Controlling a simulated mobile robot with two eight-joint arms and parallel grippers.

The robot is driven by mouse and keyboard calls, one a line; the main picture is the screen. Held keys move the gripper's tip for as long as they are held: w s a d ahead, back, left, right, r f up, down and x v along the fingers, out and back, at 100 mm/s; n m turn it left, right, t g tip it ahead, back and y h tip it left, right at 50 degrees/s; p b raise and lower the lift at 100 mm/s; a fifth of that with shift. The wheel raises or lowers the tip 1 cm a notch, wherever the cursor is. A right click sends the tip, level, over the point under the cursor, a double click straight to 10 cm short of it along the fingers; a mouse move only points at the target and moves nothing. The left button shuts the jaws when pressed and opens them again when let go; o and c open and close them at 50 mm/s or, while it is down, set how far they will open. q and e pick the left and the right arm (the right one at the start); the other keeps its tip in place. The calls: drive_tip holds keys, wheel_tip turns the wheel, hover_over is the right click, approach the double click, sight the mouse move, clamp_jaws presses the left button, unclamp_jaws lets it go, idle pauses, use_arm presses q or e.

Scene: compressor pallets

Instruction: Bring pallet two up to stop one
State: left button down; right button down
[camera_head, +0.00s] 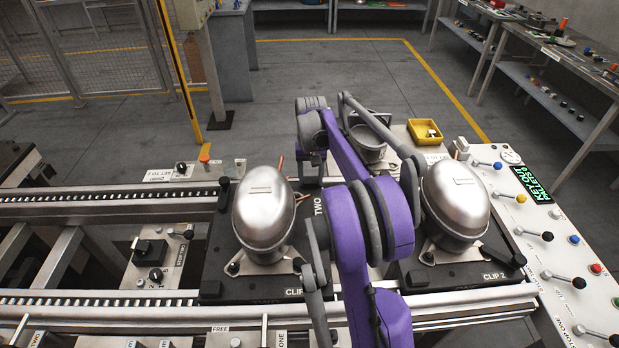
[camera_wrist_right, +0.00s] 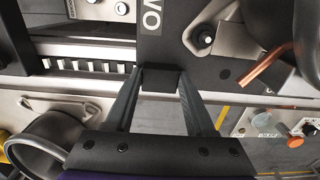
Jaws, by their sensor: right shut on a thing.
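Pallet two (camera_head: 215,262), a dark plate labelled TWO, lies across the conveyor rails at centre left in the head view and carries a silver domed compressor (camera_head: 263,215). In the right wrist view its dark plate (camera_wrist_right: 185,55) fills the top middle, with part of the label. My right gripper (camera_wrist_right: 160,82) is shut on the dark tab at the plate's far edge; in the head view its fingers are mostly hidden by my purple arm. A label reading STOP ONE (camera_head: 584,341) is on the panel at lower right; the stop itself is not clear. My left gripper is not in view.
Another dark pallet (camera_head: 460,273) with a compressor (camera_head: 455,200) sits to the right, partly behind my arm. A control panel (camera_head: 545,240) with levers stands at the right. A metal cup (camera_head: 369,145) and yellow bin (camera_head: 424,131) are behind. The rails (camera_head: 90,200) left of pallet two are clear.

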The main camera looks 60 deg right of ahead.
drive_tip(key=shift+s+d, duration=0.15)
drive_tip(key=shift+c, duration=0.8)
unclamp_jaws()
wheel_tip(320, 180, up, 11)
drive_tip(key=p, duration=0.1)
drive_tip(key=shift+f, duration=0.1)
